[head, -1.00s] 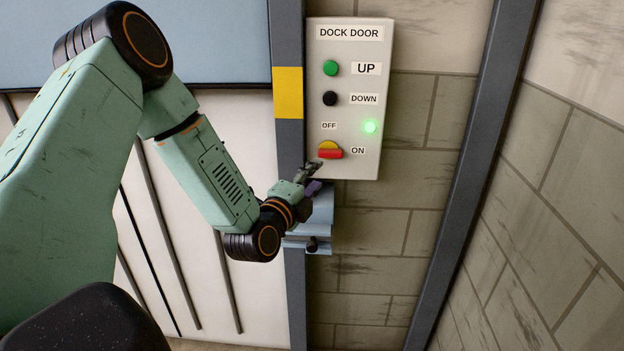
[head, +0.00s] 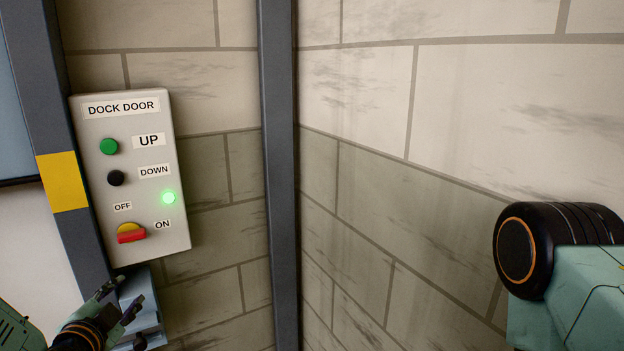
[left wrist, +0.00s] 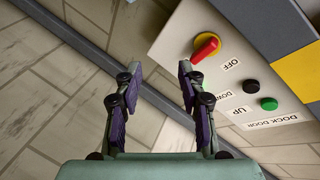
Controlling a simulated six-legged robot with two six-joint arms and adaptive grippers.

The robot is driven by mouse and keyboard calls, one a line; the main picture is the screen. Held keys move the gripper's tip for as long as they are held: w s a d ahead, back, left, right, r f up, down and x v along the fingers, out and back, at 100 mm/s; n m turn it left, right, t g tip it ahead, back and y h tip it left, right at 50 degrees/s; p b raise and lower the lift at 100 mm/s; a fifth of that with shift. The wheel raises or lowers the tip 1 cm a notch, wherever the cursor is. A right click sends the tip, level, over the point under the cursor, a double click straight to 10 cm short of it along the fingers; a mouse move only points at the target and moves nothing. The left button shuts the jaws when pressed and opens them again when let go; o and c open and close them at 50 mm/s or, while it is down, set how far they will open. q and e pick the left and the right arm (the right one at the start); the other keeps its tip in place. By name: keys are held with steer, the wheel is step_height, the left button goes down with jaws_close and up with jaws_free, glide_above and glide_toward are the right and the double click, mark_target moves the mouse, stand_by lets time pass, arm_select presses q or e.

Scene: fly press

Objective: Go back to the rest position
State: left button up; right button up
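My left gripper (head: 122,298) is at the lower left of the head view, just below the dock door control box (head: 133,220). In the left wrist view its two fingers (left wrist: 156,85) stand apart with nothing between them. The box carries a green UP button (head: 109,146), a black DOWN button (head: 115,178), a lit green lamp (head: 168,197) and a red and yellow rotary switch (head: 131,233). The switch also shows in the left wrist view (left wrist: 206,48), to the right of the fingers and apart from them. My right gripper is not in view; only part of my right arm shows.
A light blue bracket (head: 146,316) is mounted below the box, partly behind my left gripper. A dark steel post with a yellow band (head: 62,182) stands left of the box. Another post (head: 280,180) stands at the corner with the block wall (head: 400,150).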

arm_select(q)
steer(key=s+d+f+n+g+h+b, duration=0.1)
steer(key=s+d+f+n+g+b, duration=0.3)
steer(key=s+f, duration=0.55)
steer(key=s+d+f+n+g+h+b, duration=0.15)
steer(key=s+d+f+n+g, duration=0.35)
steer(key=f, duration=0.8)
steer(key=s+d+f+g+b, duration=0.2)
steer(key=s+f, duration=0.5)
steer(key=s, duration=0.4)
steer(key=s+d+f+g+b, duration=0.2)
steer(key=s+f+g+b, duration=0.2)
steer(key=s+f, duration=0.3)
steer(key=s+b, duration=0.1)
steer(key=s, duration=0.3)
steer(key=shift+d+f+n+b, duration=0.3)
steer(key=shift+d+f+b, duration=0.05)
steer(key=shift+d, duration=0.05)
steer(key=shift+y, duration=0.35)
steer(key=shift+s+a, duration=0.1)
